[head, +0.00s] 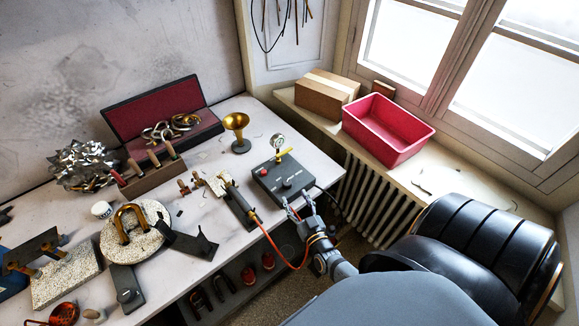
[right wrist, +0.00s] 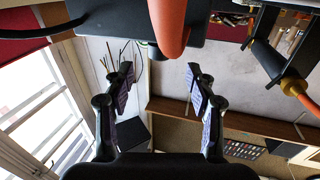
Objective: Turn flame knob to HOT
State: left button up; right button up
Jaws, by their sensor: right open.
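The dark grey control box (head: 266,184) sits near the front edge of the bench in the head view, with a red button, a yellow lever, a round gauge and small dark knobs (head: 287,186) on it. I cannot read any HOT marking or the knob's setting. My right gripper (head: 300,208) is just in front of the box's front edge, fingers apart and empty. My left gripper is out of view.
An orange hose (head: 276,245) runs from the torch (head: 238,204) past my right gripper; it crosses close in the right wrist view (right wrist: 168,22). A brass horn bell (head: 236,124) stands behind the box. A pink bin (head: 388,130) is on the sill at right.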

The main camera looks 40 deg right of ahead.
jog(key=s, duration=0.4)
jog(key=shift+a, duration=0.4)
jog(key=s+a+f+n+g+y+b, duration=0.15)
jog(key=s+f+g, duration=0.3)
jog(key=f, duration=0.85)
jog(key=s+a+f+n+g+y+b, duration=0.15)
jog(key=s+f+g, duration=0.3)
jog(key=f, duration=0.85)
jog(key=s+f+g+b, duration=0.1)
jog(key=s+f+g, duration=0.2)
jog(key=s+f, duration=0.4)
jog(key=s+d+f+g+b, duration=0.1)
jog(key=s+f+g, duration=0.3)
jog(key=s, duration=0.9)
notch_tip(320, 180, down, 3)
jog(key=shift+s+d+f+b, duration=0.1)
jog(key=shift+s+d+b, duration=0.05)
jog(key=shift+s+b, duration=0.35)
jog(key=shift+w, duration=0.15)
